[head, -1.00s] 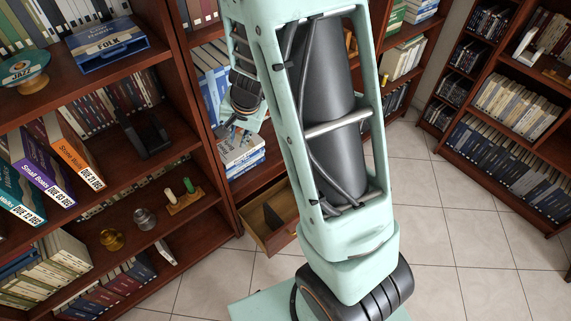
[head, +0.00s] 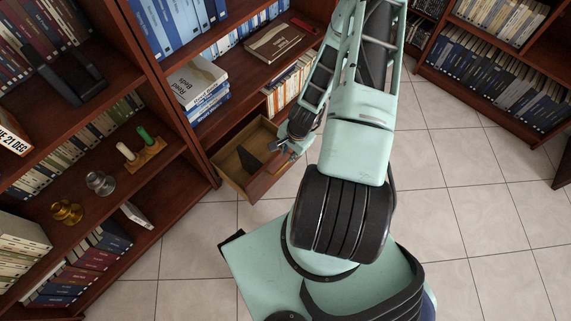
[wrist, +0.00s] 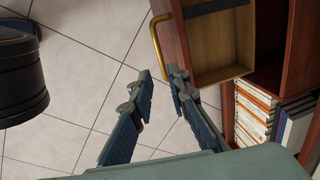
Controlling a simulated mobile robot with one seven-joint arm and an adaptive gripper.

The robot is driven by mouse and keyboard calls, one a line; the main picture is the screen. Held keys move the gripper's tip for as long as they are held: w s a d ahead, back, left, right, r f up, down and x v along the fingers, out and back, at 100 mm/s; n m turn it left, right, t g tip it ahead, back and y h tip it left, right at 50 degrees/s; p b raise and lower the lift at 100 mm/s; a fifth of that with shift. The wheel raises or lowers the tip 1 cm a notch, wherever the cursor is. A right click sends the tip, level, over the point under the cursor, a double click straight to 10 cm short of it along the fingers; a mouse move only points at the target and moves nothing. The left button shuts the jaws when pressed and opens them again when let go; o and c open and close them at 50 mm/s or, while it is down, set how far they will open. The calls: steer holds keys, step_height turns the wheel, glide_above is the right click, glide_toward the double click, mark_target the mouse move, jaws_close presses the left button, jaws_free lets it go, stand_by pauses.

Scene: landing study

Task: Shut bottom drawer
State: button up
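The bottom drawer (head: 238,178) is pulled out of the low part of the bookcase, with a dark divider or object inside. In the wrist view its pale wooden inside (wrist: 222,50), reddish front panel (wrist: 172,36) and curved brass handle (wrist: 155,44) show. My gripper (head: 292,149) is at the drawer's right side near its front corner in the head view. In the wrist view my gripper (wrist: 158,76) has its two fingers apart with bare floor between them. The right finger overlaps the drawer front's lower corner; I cannot tell whether it touches.
Books (wrist: 252,112) stand in the bookcase beside the drawer. Shelves at left hold a stand with green and cream pieces (head: 141,153) and a brass-coloured jar (head: 66,211). Another bookcase (head: 490,82) stands at right. The tiled floor (head: 455,190) between is clear.

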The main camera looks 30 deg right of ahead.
mark_target(284, 166)
steer(key=f+b, duration=0.1)
steer(key=f, duration=0.2)
steer(key=w+f+b, duration=0.1)
steer(key=f, duration=0.3)
steer(key=f+b, duration=0.1)
steer(key=f, duration=0.2)
steer(key=shift+w+a+f, duration=0.25)
steer(key=shift+w+a, duration=0.1)
steer(key=shift+w, duration=0.05)
steer(key=shift+c, duration=0.3)
jaws_close()
